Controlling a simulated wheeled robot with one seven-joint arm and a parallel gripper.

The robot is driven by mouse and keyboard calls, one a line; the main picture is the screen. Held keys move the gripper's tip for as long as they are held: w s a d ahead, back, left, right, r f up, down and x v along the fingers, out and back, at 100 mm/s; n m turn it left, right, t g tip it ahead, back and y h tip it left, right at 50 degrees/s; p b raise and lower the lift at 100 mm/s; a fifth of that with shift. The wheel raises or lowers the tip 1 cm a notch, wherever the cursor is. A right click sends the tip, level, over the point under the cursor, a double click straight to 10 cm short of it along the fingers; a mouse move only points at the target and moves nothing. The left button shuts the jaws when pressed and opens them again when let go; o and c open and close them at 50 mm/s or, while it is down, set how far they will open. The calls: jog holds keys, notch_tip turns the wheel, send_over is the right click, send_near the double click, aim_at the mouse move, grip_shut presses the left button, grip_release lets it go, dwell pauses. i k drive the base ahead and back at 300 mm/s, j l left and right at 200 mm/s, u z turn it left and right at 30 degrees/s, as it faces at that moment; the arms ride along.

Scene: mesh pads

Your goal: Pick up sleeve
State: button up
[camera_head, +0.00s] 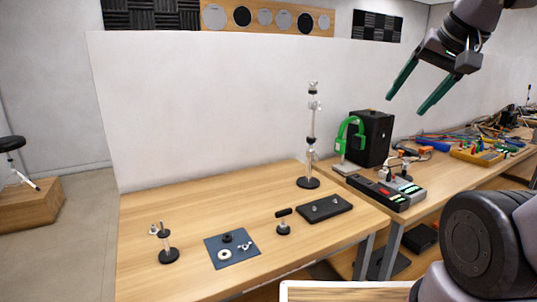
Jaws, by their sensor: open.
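My gripper (404,106) is open and empty, high at the upper right, well above and apart from the tables. I cannot tell for certain which piece is the sleeve. A dark mat (212,244) on the near wooden table holds a black ring (227,238), a white ring (224,254) and small metal pieces (245,246). A black tray (341,206) to the right holds small metal parts (319,208). A short post with a black crosspiece (283,228) stands between mat and tray. These parts are too small to make out in detail.
A tall metal stand (311,140) rises at the table's back right. A short stand (168,255) is at left. Green headphones (343,135), a black box (371,138) and a lit device (387,191) occupy the right table. The near table's back left is clear.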

aim_at(153, 230)
jog(key=u, duration=1.5)
